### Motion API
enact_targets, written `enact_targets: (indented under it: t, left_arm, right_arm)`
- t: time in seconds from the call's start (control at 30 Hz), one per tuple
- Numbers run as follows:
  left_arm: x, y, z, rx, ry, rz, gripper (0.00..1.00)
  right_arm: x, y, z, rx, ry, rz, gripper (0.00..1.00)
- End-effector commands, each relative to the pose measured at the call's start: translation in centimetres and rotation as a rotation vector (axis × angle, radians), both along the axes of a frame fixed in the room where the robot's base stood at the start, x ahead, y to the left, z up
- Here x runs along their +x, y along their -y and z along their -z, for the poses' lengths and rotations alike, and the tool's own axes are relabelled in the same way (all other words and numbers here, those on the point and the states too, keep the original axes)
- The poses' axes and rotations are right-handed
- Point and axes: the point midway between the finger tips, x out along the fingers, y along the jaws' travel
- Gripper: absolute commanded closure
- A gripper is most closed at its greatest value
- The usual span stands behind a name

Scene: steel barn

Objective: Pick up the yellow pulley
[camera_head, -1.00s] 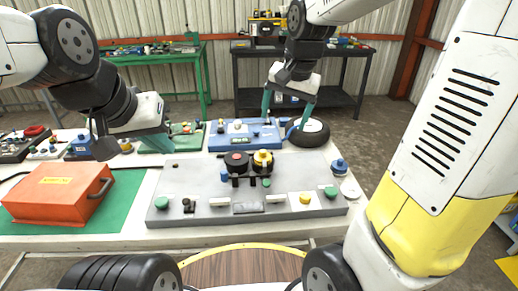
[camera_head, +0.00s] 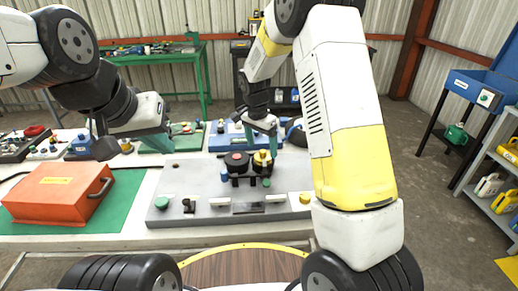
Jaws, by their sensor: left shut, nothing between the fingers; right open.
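The yellow pulley (camera_head: 262,161) sits on a black mount on the grey board (camera_head: 180,181), just right of a black disc with a red centre (camera_head: 236,160). My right gripper (camera_head: 262,147) is open, its teal fingers pointing down just above and around the top of the yellow pulley. I cannot tell whether the fingers touch it. My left gripper (camera_head: 158,143) is shut and empty at the back left of the table, away from the pulley.
An orange toolbox (camera_head: 62,193) lies on a green mat at the left. A blue board (camera_head: 223,139) stands behind the grey board. Green and yellow knobs sit along the grey board's front. My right arm hides its right end.

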Motion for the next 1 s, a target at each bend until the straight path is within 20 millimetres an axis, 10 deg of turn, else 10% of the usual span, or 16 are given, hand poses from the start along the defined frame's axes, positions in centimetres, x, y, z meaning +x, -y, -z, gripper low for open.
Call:
enact_targets:
  t: [0.47,0.83,1.0]
  left_arm:
    - [0.0,0.0,0.0,0.000,0.000,0.000,1.00]
    - [0.0,0.0,0.0,0.000,0.000,0.000,1.00]
    - [0.0,0.0,0.0,0.000,0.000,0.000,1.00]
  right_arm:
    - [0.2,0.5,3.2,0.000,0.000,-0.001,0.18]
    - [0.2,0.5,3.1,0.000,0.000,-0.001,0.86]
    - [0.2,0.5,3.1,0.001,0.001,-0.001,0.90]
